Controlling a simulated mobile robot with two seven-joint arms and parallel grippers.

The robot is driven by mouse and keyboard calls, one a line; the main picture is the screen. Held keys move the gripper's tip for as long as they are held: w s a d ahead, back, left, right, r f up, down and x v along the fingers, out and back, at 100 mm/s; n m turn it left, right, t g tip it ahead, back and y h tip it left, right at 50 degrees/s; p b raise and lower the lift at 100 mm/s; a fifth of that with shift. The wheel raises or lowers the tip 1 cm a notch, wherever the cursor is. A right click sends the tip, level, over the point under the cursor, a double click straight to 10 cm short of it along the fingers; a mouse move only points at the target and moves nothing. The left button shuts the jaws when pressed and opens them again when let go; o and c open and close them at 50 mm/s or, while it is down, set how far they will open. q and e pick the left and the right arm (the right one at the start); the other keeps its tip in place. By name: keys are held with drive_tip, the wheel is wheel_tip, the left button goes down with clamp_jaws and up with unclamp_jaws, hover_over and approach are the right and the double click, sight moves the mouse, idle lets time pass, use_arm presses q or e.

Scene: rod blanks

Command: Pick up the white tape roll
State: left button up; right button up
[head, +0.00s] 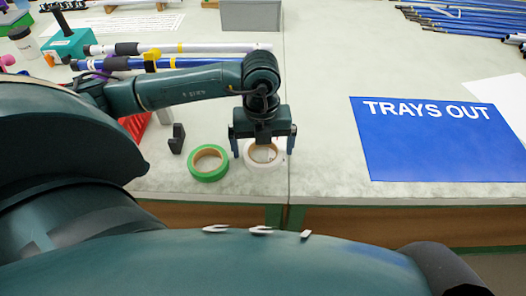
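The white tape roll (264,163) lies flat near the front edge of the light grey table, by the seam between two table sections. My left gripper (263,148) is directly above it, pointing down. Its two fingers are spread wide, one at each side of the roll, and the gripper body hides the roll's far part. I cannot tell whether the fingers touch the roll. My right gripper is not in view.
A green tape roll (193,171) lies close at the left of the white one. A small black holder (177,139) stands behind it. A blue "TRAYS OUT" sheet (430,145) lies at the right. Rods (470,18) and a grey bin (250,14) are at the back.

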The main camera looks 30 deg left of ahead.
use_arm(q)
drive_tip(key=c, duration=0.9)
